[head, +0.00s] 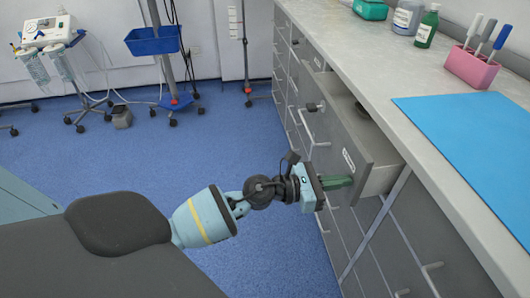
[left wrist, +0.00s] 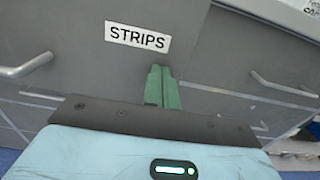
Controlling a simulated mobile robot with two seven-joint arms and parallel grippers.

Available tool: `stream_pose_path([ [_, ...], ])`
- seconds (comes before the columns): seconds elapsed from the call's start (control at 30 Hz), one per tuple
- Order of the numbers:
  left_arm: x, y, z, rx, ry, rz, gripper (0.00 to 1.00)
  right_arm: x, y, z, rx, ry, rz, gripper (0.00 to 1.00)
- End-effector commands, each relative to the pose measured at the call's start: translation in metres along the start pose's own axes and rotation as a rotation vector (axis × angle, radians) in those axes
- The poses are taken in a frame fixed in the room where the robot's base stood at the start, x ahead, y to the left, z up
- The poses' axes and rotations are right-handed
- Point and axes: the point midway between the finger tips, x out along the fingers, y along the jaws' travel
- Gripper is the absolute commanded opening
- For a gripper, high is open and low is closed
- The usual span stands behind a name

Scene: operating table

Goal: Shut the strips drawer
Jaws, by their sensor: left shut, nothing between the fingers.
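The strips drawer (head: 336,138) stands partly open from the grey cabinet under the worktop. Its pale side wall (head: 381,180) shows in the head view, as does a white label on its front. In the left wrist view the drawer front (left wrist: 190,45) carries the label STRIPS (left wrist: 137,38). My left gripper (head: 350,181) is shut and empty, its green fingers pointing at the drawer front near the label. The fingers (left wrist: 162,72) also show in the left wrist view, just below the label's right end; I cannot tell whether they touch the front. My right gripper is not in view.
The worktop (head: 400,75) holds a blue mat (head: 480,135), a pink holder (head: 471,68) and bottles (head: 427,27). More closed drawers with bar handles lie below and beside. Blue floor (head: 150,160) is clear left of the cabinet; wheeled stands are at the back.

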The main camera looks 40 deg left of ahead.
Motion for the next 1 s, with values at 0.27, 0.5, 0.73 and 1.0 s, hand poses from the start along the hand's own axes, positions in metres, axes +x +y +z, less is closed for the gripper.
stream_pose_path([
  [0.27, 0.062, 0.0, -0.001, -0.001, -0.001, -0.001, 0.0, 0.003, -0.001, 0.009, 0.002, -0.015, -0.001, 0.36],
  [0.5, 0.093, 0.0, -0.001, 0.0, 0.001, 0.0, 0.0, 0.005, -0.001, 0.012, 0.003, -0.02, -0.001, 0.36],
  [0.73, 0.104, 0.0, -0.001, -0.001, 0.001, 0.0, 0.0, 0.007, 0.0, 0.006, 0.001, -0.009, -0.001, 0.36],
  [1.0, 0.106, 0.0, 0.001, 0.0, -0.002, 0.001, 0.0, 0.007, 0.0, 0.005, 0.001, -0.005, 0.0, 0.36],
])
